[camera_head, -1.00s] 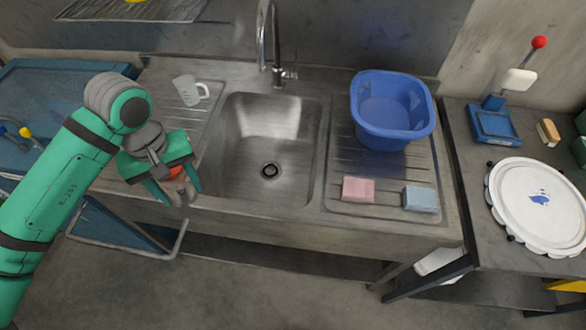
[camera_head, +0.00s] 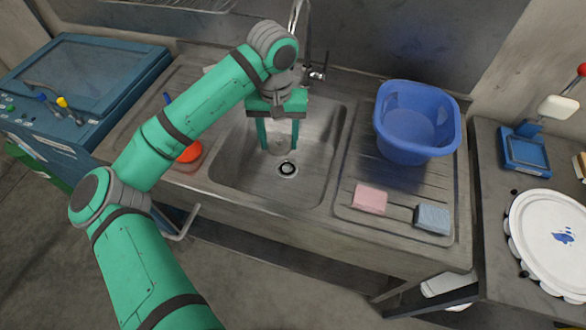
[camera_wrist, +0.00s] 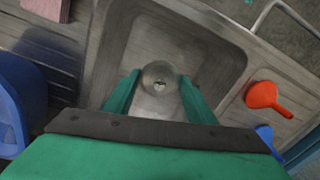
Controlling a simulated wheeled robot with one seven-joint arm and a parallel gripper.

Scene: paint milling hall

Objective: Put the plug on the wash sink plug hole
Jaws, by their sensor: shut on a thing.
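My gripper (camera_head: 279,145) is over the basin of the steel wash sink (camera_head: 230,185), fingers pointing down. It is shut on a small round grey plug (camera_head: 278,146). In the wrist view the plug (camera_wrist: 160,72) shows as a pale metallic disc between the two green fingertips (camera_wrist: 160,97). In the head view the plug hole (camera_head: 288,169) is a dark ring in the basin floor, uncovered, just below and slightly right of the plug. The plug looks held above the floor; the exact gap cannot be told. In the wrist view I cannot make out the hole apart from the plug.
A blue tub (camera_head: 415,125), a pink sponge (camera_head: 369,198) and a blue sponge (camera_head: 432,219) lie on the right drainboard. An orange funnel-like thing (camera_head: 190,153) lies on the left one. The tap (camera_head: 316,74) stands behind the basin. The basin around the gripper is clear.

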